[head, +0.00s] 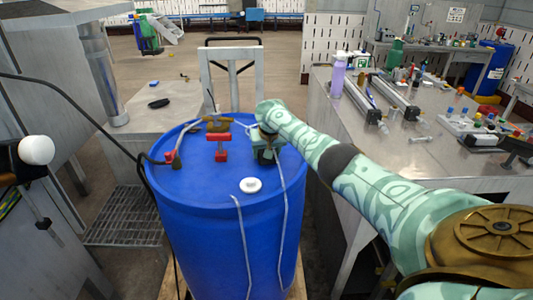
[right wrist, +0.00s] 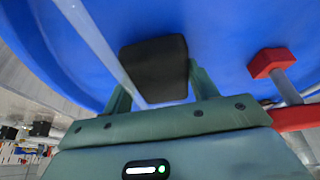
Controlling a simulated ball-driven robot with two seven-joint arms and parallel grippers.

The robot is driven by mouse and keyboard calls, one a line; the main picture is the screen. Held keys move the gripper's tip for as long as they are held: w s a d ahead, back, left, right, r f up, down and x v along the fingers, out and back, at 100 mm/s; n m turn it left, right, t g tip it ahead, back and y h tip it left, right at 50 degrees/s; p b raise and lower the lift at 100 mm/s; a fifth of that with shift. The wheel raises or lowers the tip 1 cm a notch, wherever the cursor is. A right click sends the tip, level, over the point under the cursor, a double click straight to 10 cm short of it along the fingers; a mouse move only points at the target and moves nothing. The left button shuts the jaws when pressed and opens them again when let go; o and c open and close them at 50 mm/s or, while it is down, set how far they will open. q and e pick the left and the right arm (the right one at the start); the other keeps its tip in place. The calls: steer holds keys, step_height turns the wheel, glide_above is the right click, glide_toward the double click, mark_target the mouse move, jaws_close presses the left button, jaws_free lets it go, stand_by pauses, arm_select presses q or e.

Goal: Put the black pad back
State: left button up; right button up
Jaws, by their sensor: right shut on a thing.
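The black pad (right wrist: 155,68) is a dark block with rounded corners, held between the two green fingers of my right gripper (right wrist: 160,92). In the head view, my right gripper (head: 264,154) is over the right part of the top of the blue barrel (head: 225,235); the pad is mostly hidden there by the gripper. In the right wrist view the blue lid lies behind the pad; I cannot tell whether the pad touches it. My left gripper is not in view.
A red valve handle (head: 222,141), a white cap (head: 251,185) and thin pale hoses are on the barrel top. A black hose runs in from the left. A cluttered metal bench (head: 430,150) stands right. A small black object (head: 158,103) lies on the left table (head: 175,118).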

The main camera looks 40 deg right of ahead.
steer(key=shift+a+f, duration=0.1)
steer(key=shift+f, duration=0.5)
